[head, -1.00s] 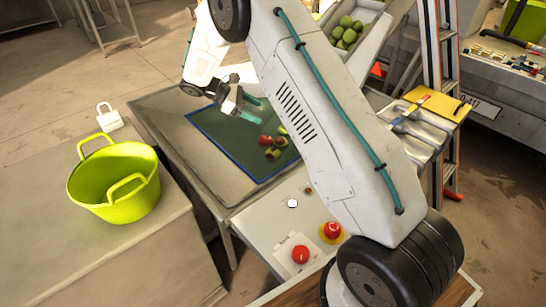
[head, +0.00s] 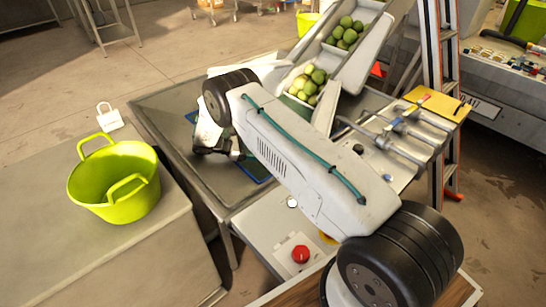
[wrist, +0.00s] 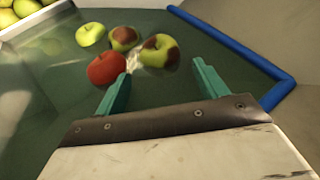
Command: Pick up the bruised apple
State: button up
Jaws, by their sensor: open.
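In the wrist view, an apple with dark brown bruised patches on yellow-green skin (wrist: 160,54) lies on the green mat (wrist: 50,110). It is just beyond the open fingertips of my gripper (wrist: 163,78), roughly in line with the gap. A second green apple with brown patches (wrist: 124,38) lies behind it to the left. A plain red apple (wrist: 106,69) lies at the left fingertip; I cannot tell whether they touch. A yellow-green apple (wrist: 90,35) is farther back. Nothing is between the fingers. In the head view my arm hides the apples and most of the gripper.
A blue rail (wrist: 240,48) edges the mat on the right. A chute (head: 345,70) with green apples stands behind the table. A lime tub (head: 110,190) is on the left bench. A red button (head: 300,254) is on the front panel.

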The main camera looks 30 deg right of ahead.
jog(key=x, duration=0.6)
jog(key=shift+s+d, duration=0.15)
jog(key=shift+d, duration=0.25)
jog(key=c, duration=0.8)
